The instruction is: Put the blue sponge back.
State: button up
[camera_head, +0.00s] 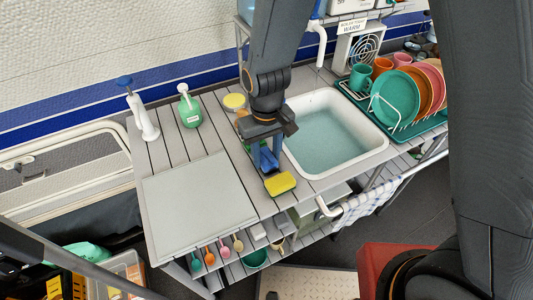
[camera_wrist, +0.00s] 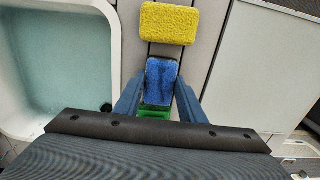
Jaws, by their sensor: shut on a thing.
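The blue sponge (camera_wrist: 160,80) is between the two fingers of my gripper (camera_wrist: 158,98) in the wrist view. My gripper is shut on it. In the head view my gripper (camera_head: 265,158) points down over the slatted counter just left of the sink, and the blue sponge (camera_head: 268,161) is partly hidden by the fingers. A yellow sponge (camera_head: 280,183) lies close in front of it, also seen in the wrist view (camera_wrist: 169,23). A green thing (camera_wrist: 154,112) shows just behind the blue sponge, mostly hidden. I cannot tell whether the blue sponge touches the counter.
The water-filled sink (camera_head: 372,124) is right of my gripper. A grey board (camera_head: 198,205) covers the counter to the left. A green soap bottle (camera_head: 189,108) and a yellow round thing (camera_head: 234,101) stand behind. A dish rack (camera_head: 437,118) with plates and cups is at the right.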

aim_at(267, 157)
jog(key=shift+f, duration=0.15)
jog(key=o, duration=1.2)
notch_tip(267, 157, up, 12)
jog(key=b, duration=0.2)
jog(key=shift+b, duration=0.35)
jog(key=s+d+f+m+t, duration=0.1)
jog(key=d+m, duration=0.5)
jog(key=d, duration=1.8)
jog(key=shift+s+f, duration=0.2)
jog(key=shift+s, duration=0.5)
